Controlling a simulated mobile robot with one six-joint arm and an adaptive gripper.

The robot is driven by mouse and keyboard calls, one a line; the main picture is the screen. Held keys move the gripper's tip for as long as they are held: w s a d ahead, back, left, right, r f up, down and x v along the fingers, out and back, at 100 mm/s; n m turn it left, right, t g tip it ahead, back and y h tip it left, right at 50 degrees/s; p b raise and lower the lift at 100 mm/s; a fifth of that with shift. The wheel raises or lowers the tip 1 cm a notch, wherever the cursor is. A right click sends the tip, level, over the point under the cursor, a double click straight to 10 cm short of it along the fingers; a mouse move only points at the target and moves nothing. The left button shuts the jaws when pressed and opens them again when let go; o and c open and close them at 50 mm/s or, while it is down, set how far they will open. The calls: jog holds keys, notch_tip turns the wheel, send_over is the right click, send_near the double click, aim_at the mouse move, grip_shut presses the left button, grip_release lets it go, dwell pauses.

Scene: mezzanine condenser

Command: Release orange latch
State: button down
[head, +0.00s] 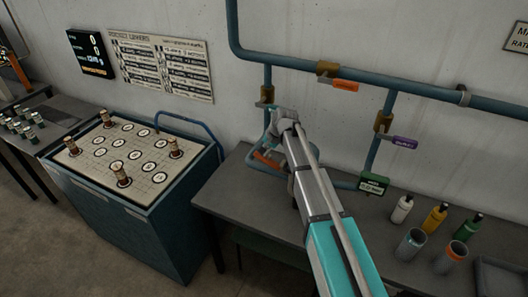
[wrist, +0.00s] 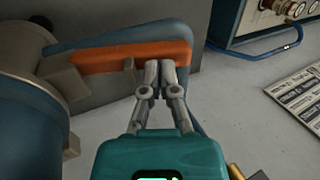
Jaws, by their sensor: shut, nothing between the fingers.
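The orange latch is a flat orange bar (wrist: 125,55) in the wrist view, running across the upper left beside a blue pipe. A small brown tab stands at its lower edge, just left of my fingers. In the head view an orange piece (head: 267,160) shows low on the blue pipework, just left of my arm, which partly covers the area. My gripper (wrist: 160,64) is shut and empty. Its fingertips overlap the bar's right part in the wrist view; I cannot tell whether they touch it. In the head view the fingertips are not clearly visible.
Blue pipes (head: 425,95) run along the wall, with an orange tag (head: 345,85) and a purple tag (head: 404,142). A green box (head: 373,183), bottles (head: 436,218) and cups (head: 411,243) are on the grey bench, right of my arm. A game table (head: 128,225) stands left.

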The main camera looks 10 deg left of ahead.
jog(key=shift+a+p+v, duration=0.45)
jog(key=shift+p+v, duration=3.55)
jog(key=shift+v, duration=0.4)
notch_tip(320, 180, up, 5)
jog(key=p, duration=0.5)
send_over(270, 160)
jog(key=d, duration=0.2)
jog(key=shift+s+f, duration=0.1)
jog(key=shift+s, duration=0.1)
jog(key=s+d+f+n+h, duration=0.1)
jog(key=s+d+h, duration=0.1)
jog(key=s+d, duration=0.65)
jog(key=s+d+n+h, duration=0.1)
jog(key=s+d, duration=0.4)
jog(key=d, duration=0.6)
jog(key=s+d+f+n+h, duration=0.1)
jog(key=s+d+h, duration=0.1)
jog(key=s+d, duration=0.65)
notch_tip(270, 160, down, 15)
jog(key=d+g+b, duration=0.1)
jog(key=b, duration=1.4)
jog(key=shift+s+b, duration=0.25)
jog(key=shift+b, duration=0.1)
jog(key=c, duration=1.4)
grip_release()
jog(key=shift+r, duration=0.15)
